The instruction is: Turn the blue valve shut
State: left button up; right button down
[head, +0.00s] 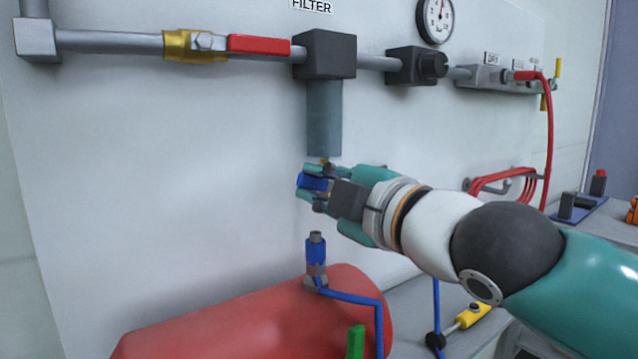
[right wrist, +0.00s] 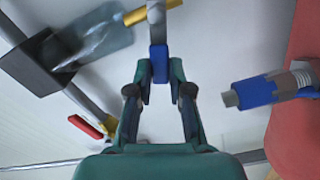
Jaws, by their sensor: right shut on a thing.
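The blue valve (head: 314,182) is just below the grey filter bowl (head: 324,118), at the middle of the head view. My right gripper (head: 310,184) reaches it from the right and is shut on it. In the right wrist view, the blue valve piece (right wrist: 159,66) sits between the two fingertips (right wrist: 160,82). A grey fitting (right wrist: 156,30) and a brass stem (right wrist: 138,15) show beyond it. The fingers hide part of the valve in the head view. My left gripper is not in view.
A blue hose coupling (head: 316,250) stands below the gripper by the red tank (head: 250,325); a blue hose runs from it. A red-handled brass valve (head: 258,44) is on the pipe above. The white panel left of the gripper is clear.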

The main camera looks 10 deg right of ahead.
jog(key=shift+a+f+n, duration=0.1)
jog(key=shift+f+n, duration=0.5)
jog(key=shift+n, duration=0.45)
jog(key=shift+a+f+n, duration=0.1)
jog(key=shift+f+n, duration=0.5)
jog(key=shift+n, duration=0.45)
jog(key=shift+b, duration=0.3)
jog(key=c, duration=1.1)
grip_release()
jog(key=shift+s, duration=0.15)
jog(key=shift+o, duration=0.2)
jog(key=v, duration=1.2)
jog(key=shift+r, duration=0.2)
jog(key=shift+d, duration=0.1)
